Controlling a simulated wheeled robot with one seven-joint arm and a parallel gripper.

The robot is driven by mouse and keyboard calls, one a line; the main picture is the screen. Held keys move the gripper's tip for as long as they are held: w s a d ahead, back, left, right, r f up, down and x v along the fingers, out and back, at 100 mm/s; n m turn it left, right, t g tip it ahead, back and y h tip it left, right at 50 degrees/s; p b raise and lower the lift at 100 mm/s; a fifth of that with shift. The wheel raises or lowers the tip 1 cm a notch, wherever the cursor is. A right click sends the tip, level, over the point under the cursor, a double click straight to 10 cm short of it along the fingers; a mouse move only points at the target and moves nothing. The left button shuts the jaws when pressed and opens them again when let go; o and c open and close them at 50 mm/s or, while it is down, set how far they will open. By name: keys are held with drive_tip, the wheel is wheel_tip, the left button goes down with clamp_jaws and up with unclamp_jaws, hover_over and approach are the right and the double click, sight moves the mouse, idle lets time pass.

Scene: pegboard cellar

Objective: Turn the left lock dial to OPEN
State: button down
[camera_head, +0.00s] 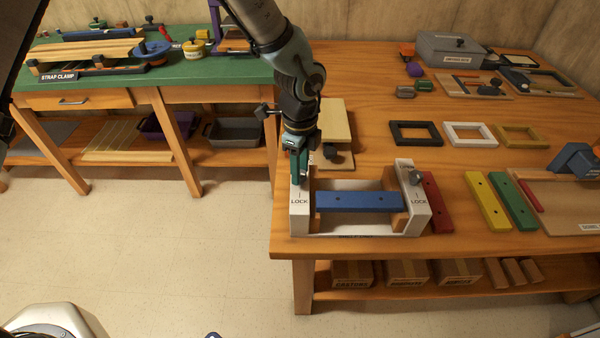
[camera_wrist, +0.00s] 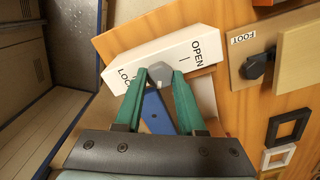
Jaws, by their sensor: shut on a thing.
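The left lock dial (camera_wrist: 156,69) is a small grey knob on a white end block (camera_wrist: 128,59) marked OPEN and LOCK. My gripper (camera_wrist: 161,76) is shut on this dial, with one green finger on each side. In the head view my gripper (camera_head: 299,177) reaches down onto the left white block (camera_head: 299,217) and hides most of the dial. I cannot tell which mark the dial points to. A blue bar (camera_head: 358,202) lies between the left block and the right white block (camera_head: 412,215). The right lock dial (camera_head: 416,177) is dark grey and stands free.
Red (camera_head: 436,205), yellow (camera_head: 488,200) and green bars (camera_head: 513,200) lie to the right. A light wooden board marked FOOT (camera_wrist: 255,57) with a dark knob is close behind my gripper. Three small frames lie farther back. The table's left edge is close to the left block.

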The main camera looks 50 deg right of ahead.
drive_tip(key=n+b, duration=0.3)
drive_tip(key=n, duration=0.3)
drive_tip(key=shift+f, duration=0.1)
drive_tip(key=n+b, duration=0.2)
drive_tip(key=n, duration=0.4)
drive_tip(key=n+b, duration=0.1)
drive_tip(key=n, duration=1)
drive_tip(key=shift+b, duration=0.35)
drive_tip(key=c, duration=0.5)
unclamp_jaws()
